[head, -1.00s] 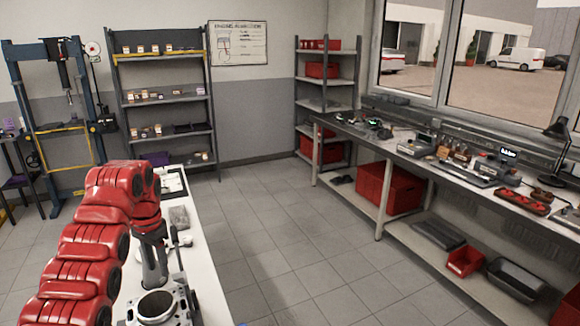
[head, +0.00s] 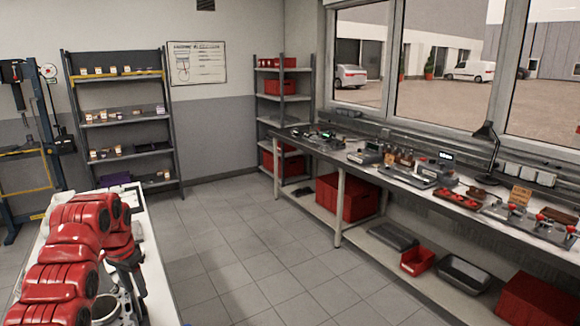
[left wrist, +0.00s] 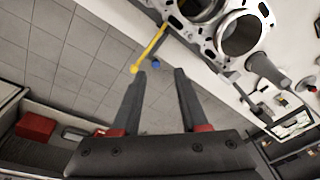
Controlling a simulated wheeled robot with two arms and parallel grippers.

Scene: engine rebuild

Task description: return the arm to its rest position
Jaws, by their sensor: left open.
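My left arm (head: 65,255) is red and reaches in from the lower left of the head view, over the white table. Its gripper (head: 138,290) points down near the table's right edge, to the right of the grey metal engine block (head: 104,308), partly hidden by the arm. In the left wrist view the two dark fingers of the left gripper (left wrist: 158,74) are apart with nothing between them. The engine block (left wrist: 268,12) with its round bores shows beyond them at the top. My right gripper is in neither view.
A yellow rod (left wrist: 149,48) and a small blue item (left wrist: 156,64) lie near the fingertips in the wrist picture. The long workbench (head: 345,160) with tools and red bins (head: 345,198) runs along the right. Open tiled floor (head: 230,240) lies between it and the white table (head: 155,270).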

